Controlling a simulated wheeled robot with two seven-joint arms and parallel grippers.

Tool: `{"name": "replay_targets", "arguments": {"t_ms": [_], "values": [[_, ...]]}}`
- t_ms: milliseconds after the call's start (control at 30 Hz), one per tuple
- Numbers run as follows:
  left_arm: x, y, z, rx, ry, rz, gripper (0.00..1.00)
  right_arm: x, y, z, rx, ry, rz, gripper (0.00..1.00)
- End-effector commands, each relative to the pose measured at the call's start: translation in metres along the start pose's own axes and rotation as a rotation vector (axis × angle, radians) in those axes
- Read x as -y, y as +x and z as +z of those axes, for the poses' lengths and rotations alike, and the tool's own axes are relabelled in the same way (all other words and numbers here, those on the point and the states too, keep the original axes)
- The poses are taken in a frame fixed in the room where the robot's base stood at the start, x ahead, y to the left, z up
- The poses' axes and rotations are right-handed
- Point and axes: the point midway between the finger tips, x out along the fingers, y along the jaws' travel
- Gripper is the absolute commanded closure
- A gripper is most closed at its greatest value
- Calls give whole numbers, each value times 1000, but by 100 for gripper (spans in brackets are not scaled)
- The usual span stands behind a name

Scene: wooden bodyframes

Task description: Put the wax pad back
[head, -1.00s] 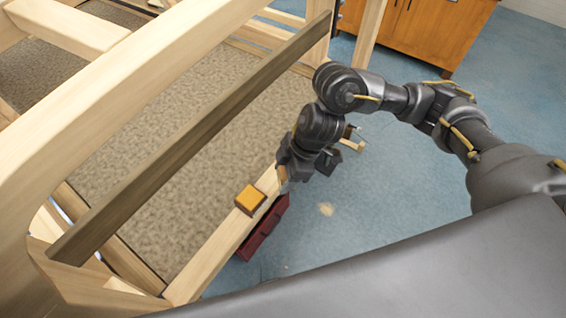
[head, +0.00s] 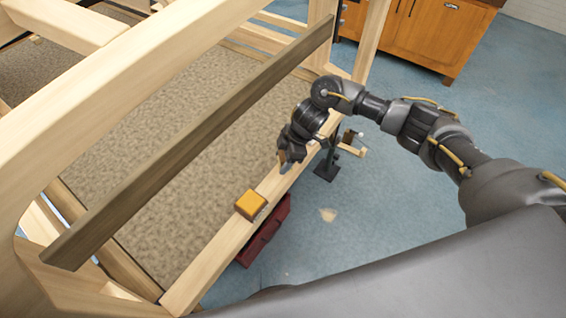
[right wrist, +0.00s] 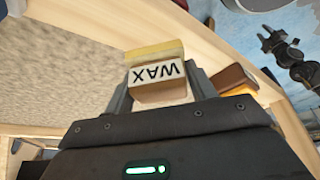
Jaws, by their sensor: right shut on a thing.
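My right gripper (head: 284,166) is above the light wooden beam (head: 215,255), farther along it than the orange-topped block. In the right wrist view a pale block lettered WAX with a yellow layer, the wax pad (right wrist: 158,75), sits between the fingers of my right gripper (right wrist: 160,90), which is shut on it. In the head view the held pad is mostly hidden by the gripper. Whether it touches the beam I cannot tell. My left gripper is not in view.
An orange-topped block (head: 251,202) rests on the beam. A dark red box (head: 263,235) stands below, right of the beam. A black stand (head: 325,168) is near my right wrist. A dark slanted rail (head: 190,145) crosses the frame. Blue floor lies open at right.

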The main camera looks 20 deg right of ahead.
Motion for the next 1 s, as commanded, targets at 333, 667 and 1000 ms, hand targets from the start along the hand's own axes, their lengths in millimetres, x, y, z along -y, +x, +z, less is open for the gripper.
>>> {"name": "replay_targets", "arguments": {"t_ms": [333,667,1000], "values": [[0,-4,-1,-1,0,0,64,1,21,9,1,0,-1,63],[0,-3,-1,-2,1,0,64,2,23,10,1,1,-2,33],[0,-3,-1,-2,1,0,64,2,23,10,1,0,-2,23]]}}
